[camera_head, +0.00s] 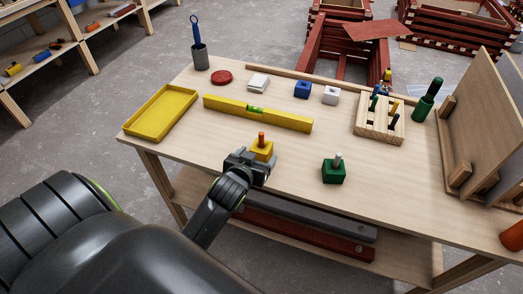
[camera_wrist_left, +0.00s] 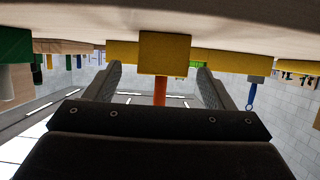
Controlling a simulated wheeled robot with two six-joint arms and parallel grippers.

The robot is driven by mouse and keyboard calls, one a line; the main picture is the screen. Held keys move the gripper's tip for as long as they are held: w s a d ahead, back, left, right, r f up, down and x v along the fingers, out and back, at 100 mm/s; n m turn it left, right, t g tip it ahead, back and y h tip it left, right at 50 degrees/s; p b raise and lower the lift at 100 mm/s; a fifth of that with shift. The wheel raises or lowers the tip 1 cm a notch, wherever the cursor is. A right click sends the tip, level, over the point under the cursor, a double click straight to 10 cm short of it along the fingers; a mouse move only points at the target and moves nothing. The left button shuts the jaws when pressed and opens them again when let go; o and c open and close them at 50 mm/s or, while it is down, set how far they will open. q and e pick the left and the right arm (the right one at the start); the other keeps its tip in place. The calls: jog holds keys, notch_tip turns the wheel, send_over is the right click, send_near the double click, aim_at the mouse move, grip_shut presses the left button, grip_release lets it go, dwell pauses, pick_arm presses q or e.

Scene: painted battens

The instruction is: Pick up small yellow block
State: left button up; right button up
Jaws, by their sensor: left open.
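The small yellow block (camera_head: 263,154) sits on the wooden table near its front edge, with an orange peg standing up from its top. My left gripper (camera_head: 256,164) is at the near side of the block in the head view, and it hides part of the block's lower front. In the left wrist view, which looks upside down, the yellow block (camera_wrist_left: 165,53) with its orange peg (camera_wrist_left: 160,92) lies ahead between the two open fingers of the gripper (camera_wrist_left: 158,70). A gap shows on each side, so the fingers are not closed on it. My right gripper is not in view.
A green block (camera_head: 334,172) with a grey peg stands to the right. A long yellow level (camera_head: 290,118) lies behind the block. A yellow tray (camera_head: 160,114) is at left, a wooden peg rack (camera_head: 368,132) at right. The tabletop between the two pegged blocks is clear.

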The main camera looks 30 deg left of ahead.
aim_at(259, 152)
pick_arm(q)
jog(key=shift+r+x, duration=0.2)
jog(key=shift+x, duration=2.35)
jog(key=shift+a, duration=0.15)
jog(key=shift+c, duration=0.3)
jog(key=c, duration=1)
jog(key=shift+r, duration=0.1)
